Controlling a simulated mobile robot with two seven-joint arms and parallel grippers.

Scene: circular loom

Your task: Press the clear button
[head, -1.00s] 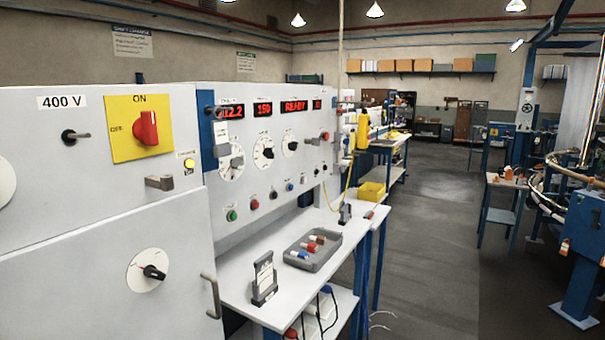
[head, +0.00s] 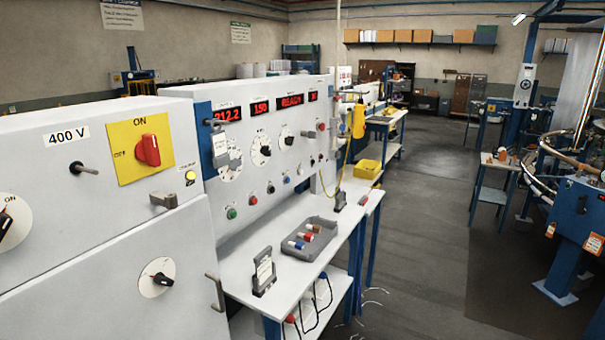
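The control panel (head: 238,198) stands left of centre, with red displays (head: 288,98) along its top. Below them is a row of small push buttons: a green one (head: 231,213), a red one (head: 253,200), a dark one (head: 270,188) and a blue one (head: 286,180). Their labels are too small to read, so I cannot tell which is the clear button. A red knob (head: 320,127) sits higher at the panel's right. Neither of my grippers is in view.
A white bench (head: 300,276) below the panel carries a grey tray (head: 323,249) and a small stand (head: 264,274). A 400 V cabinet (head: 60,240) with a red switch (head: 148,150) fills the left. The floor (head: 420,240) right of the bench is clear. A blue loom frame (head: 572,238) stands at right.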

